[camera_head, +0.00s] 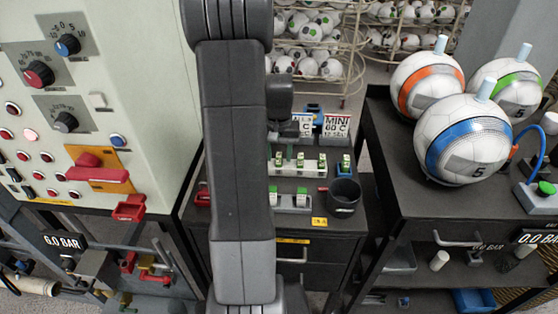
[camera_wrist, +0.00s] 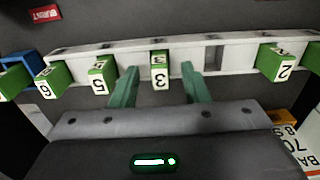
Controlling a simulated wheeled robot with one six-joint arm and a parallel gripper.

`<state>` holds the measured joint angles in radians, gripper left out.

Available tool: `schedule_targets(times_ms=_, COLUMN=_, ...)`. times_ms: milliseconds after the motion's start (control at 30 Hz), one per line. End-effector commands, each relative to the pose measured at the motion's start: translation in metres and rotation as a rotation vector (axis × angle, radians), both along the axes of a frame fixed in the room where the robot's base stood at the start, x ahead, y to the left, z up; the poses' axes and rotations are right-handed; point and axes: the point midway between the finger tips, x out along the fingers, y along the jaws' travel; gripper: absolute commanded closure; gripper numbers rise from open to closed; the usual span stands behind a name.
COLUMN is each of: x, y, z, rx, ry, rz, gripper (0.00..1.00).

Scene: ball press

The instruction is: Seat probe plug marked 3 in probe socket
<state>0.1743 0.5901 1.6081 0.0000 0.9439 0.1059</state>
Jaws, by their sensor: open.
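The probe plug marked 3 (camera_wrist: 160,72) is a green block with a white number face, shown upside down in the wrist view. It stands in a long white rack (camera_wrist: 125,52) between plugs 5 (camera_wrist: 101,75) and 2 (camera_wrist: 277,65). My gripper (camera_wrist: 159,80) is open, its two green fingers apart on either side of plug 3, with gaps visible on both sides. In the head view the white rack (camera_head: 312,166) stands on a dark cabinet, and my arm covers part of this area. I cannot tell which fitting is the probe socket.
An empty slot (camera_wrist: 214,58) lies between plugs 3 and 2. Plug 6 (camera_wrist: 50,80) is further left. In the head view a black cup (camera_head: 344,196) stands near the rack. A control panel (camera_head: 130,120) is at left; a table with balls (camera_head: 468,140) is at right.

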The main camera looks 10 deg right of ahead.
Motion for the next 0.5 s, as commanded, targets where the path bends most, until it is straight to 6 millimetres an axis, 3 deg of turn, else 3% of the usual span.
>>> schedule_targets(times_ms=333, x=-0.0002, y=0.0002, z=-0.0090, rx=0.000, ry=-0.001, rz=0.000, gripper=0.60)
schedule_targets(times_ms=500, x=-0.0002, y=0.0002, z=-0.0088, rx=0.000, ry=-0.001, rz=0.000, gripper=0.94)
